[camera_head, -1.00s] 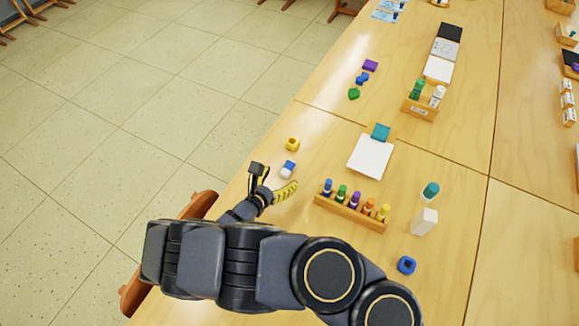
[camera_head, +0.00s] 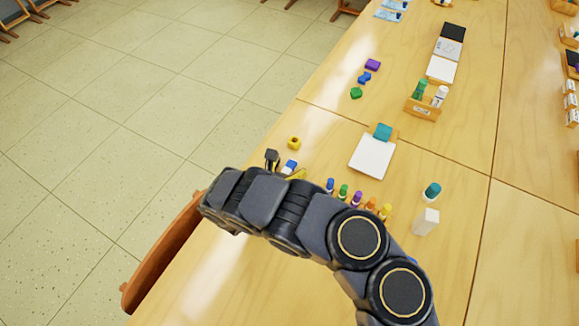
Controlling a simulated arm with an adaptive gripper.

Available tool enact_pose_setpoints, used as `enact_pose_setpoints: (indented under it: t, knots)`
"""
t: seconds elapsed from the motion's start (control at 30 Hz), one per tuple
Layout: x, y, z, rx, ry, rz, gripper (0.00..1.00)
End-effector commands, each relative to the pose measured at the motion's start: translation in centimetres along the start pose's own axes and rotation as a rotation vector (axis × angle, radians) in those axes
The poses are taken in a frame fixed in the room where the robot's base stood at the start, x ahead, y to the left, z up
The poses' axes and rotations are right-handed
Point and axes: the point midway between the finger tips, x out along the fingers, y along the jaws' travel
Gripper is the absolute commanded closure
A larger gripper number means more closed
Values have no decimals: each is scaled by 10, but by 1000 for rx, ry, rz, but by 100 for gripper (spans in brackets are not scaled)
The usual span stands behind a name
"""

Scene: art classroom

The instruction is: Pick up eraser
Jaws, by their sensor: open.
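A small blue and white block that looks like the eraser (camera_head: 291,164) lies on the table near its left edge. My gripper (camera_head: 284,168) is open, with one dark fingertip left of the block and a yellow-marked finger at its lower right. The block shows between the two fingers in this view. I cannot tell whether they touch it. My arm hides the gripper's base and the block's lower part.
A yellow piece (camera_head: 294,143) lies just beyond the block. A row of several paint bottles (camera_head: 343,191) stands to the right, partly behind my arm. A white pad (camera_head: 372,156) and a white block (camera_head: 426,222) are further right.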

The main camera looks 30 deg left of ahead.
Motion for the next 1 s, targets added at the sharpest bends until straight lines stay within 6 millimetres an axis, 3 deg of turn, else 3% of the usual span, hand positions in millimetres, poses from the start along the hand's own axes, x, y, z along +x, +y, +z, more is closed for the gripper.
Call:
enact_pose_setpoints:
  t: [0.07,0.1,0.2,0.77,1.0]
  knots:
    - [0,0,0,0,0,0,45]
    - [0,0,0,0,0,0,62]
    - [0,0,0,0,0,0,100]
    - [-2,0,3,0,1,0,100]
    - [-10,0,24,-1,-5,1,100]
